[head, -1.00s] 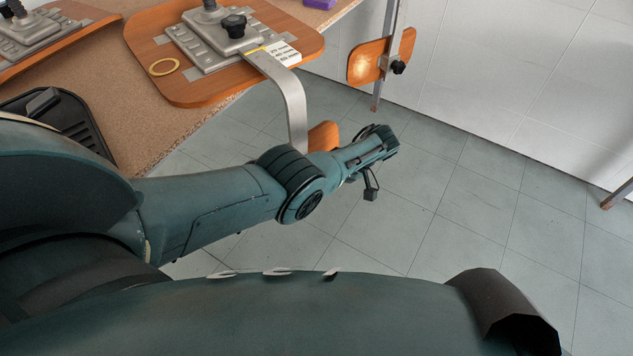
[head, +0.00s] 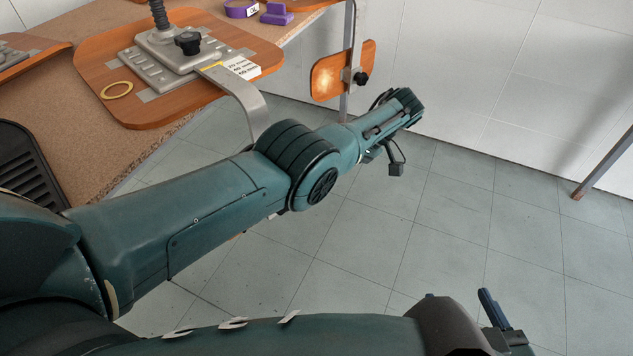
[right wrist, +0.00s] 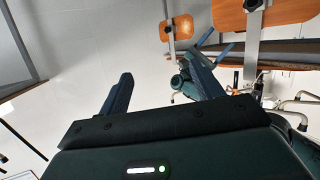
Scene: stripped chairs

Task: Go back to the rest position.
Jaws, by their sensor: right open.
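My right gripper (head: 458,308) is at the lower right of the head view, with blue fingertips showing beyond its dark body. In the right wrist view its two blue fingers (right wrist: 158,72) stand wide apart with nothing between them. My left arm (head: 170,220) comes in from the left of the head view and reaches past the bench edge over the floor. Its dark end (head: 406,106) is in front of the white wall; the finger opening is not clear there. Thin blue bars near a teal part show small in the right wrist view.
An orange panel (head: 325,75) is on a metal post. A metal leg (head: 605,160) is at right. Tiled floor lies open.

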